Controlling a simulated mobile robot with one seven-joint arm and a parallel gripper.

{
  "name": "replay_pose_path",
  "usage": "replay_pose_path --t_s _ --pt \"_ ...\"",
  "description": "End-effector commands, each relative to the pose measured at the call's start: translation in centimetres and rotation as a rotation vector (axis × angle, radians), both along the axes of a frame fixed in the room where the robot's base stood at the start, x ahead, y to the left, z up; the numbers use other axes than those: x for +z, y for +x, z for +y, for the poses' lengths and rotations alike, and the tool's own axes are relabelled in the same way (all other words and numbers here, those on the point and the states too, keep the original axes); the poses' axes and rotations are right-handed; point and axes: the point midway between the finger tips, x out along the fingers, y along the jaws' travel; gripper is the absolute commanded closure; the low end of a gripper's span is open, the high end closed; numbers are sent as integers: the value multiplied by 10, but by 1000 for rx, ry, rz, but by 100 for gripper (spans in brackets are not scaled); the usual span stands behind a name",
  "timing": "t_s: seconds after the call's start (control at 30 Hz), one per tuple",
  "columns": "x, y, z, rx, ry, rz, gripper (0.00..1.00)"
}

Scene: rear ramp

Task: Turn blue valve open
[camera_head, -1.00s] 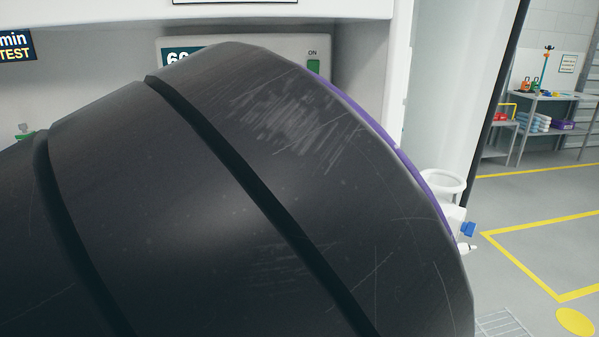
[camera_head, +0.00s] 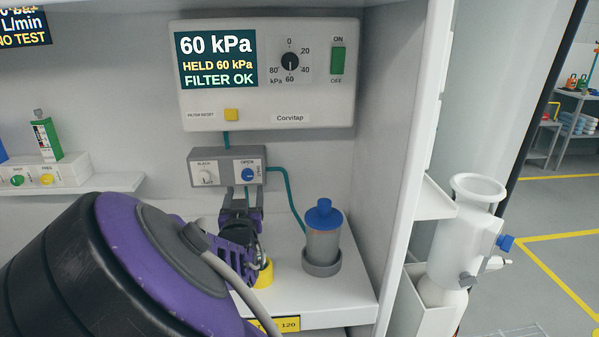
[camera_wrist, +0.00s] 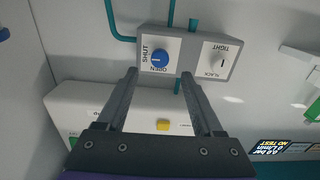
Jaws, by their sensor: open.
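The blue valve is a round blue knob (camera_head: 248,174) on a grey box (camera_head: 226,153), beside a white knob (camera_head: 206,177) marked SLACK and TIGHT. OPEN is printed above the blue knob and SHUT to its right in the head view. The wrist view shows the blue knob (camera_wrist: 158,59) upside down, with a pale pointer mark I cannot read surely. My gripper (camera_head: 241,196) is open and empty, just below the grey box. In the wrist view its fingertips (camera_wrist: 159,75) stand either side of the knob; contact cannot be told.
A control panel (camera_head: 270,100) above reads 60 kPa, HELD, FILTER OK. A blue-capped canister (camera_head: 323,240) stands right of my gripper, joined by a teal hose (camera_head: 290,200). The cabinet side wall (camera_head: 400,170) bounds the right. Outside, a white vessel (camera_head: 468,240) has another blue handle (camera_head: 505,243).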

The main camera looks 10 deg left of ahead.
Motion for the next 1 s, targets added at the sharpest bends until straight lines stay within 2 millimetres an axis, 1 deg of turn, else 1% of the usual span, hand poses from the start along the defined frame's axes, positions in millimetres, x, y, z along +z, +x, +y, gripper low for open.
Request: replay_pose_path --t_s 0.03,0.1,0.2,0.33,0.5,0.8,0.87,1.0 --pt "-1 12 2 -1 -2 -4 32" --pt "-1 27 6 -1 -3 -3 32" --pt "-1 45 10 -1 -2 -3 32" --pt "0 62 15 0 -2 -1 32" --pt "0 73 18 1 -1 -1 32" --pt "0 75 18 1 -1 0 32" --pt "0 75 18 1 -1 0 41" --pt "0 75 18 1 0 0 66"
